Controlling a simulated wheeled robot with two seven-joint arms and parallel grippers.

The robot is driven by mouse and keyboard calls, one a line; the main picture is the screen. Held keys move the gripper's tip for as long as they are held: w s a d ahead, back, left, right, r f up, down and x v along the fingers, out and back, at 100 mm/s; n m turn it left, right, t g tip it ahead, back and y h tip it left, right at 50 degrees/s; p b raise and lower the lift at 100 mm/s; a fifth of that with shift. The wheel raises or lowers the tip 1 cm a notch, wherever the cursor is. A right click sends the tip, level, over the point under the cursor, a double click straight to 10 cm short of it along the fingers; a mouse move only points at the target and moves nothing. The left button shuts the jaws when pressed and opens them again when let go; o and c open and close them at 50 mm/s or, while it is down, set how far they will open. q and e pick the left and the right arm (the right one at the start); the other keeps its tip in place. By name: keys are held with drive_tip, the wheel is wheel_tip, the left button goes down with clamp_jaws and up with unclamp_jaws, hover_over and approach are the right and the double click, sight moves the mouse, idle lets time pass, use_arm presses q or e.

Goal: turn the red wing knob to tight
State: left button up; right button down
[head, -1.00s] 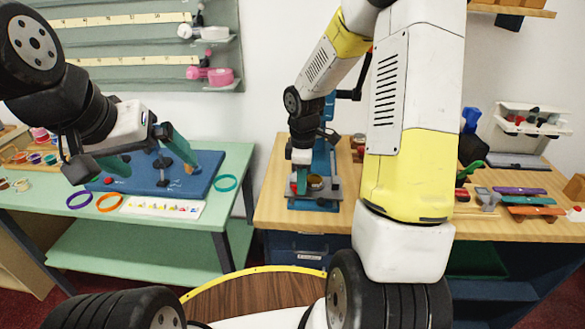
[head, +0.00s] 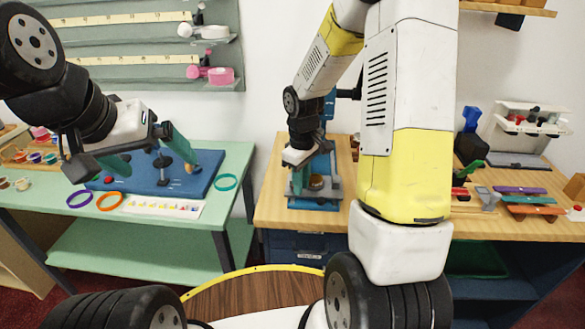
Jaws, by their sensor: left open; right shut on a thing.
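My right gripper (head: 297,182) reaches down from above onto a blue and grey fixture (head: 325,196) on the wooden counter. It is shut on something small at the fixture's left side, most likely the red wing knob. The fingers hide the knob, so its angle and any tight mark cannot be read. A round brownish piece (head: 317,182) sits on the fixture just right of the fingers. My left gripper (head: 148,156) is open and empty above the blue board on the green table, well away from the fixture.
The blue board (head: 205,177) has a small red round part (head: 108,180) at its front left. Purple, orange and teal rings lie around it. My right arm crosses in front of the wooden counter (head: 275,205). Tools and coloured strips (head: 520,190) lie to the right.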

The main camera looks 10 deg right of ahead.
drive_tip(key=m, duration=0.5)
drive_tip(key=shift+s+a+m, duration=0.15)
drive_tip(key=shift+a+m, duration=0.15)
drive_tip(key=shift+a, duration=0.05)
drive_tip(key=m, duration=0.6)
drive_tip(key=shift+a, duration=0.35)
drive_tip(key=c, duration=1.6)
unclamp_jaws()
drive_tip(key=shift+r, duration=0.1)
wheel_tip(320, 180, up, 8)
drive_tip(key=shift+f, duration=0.1)
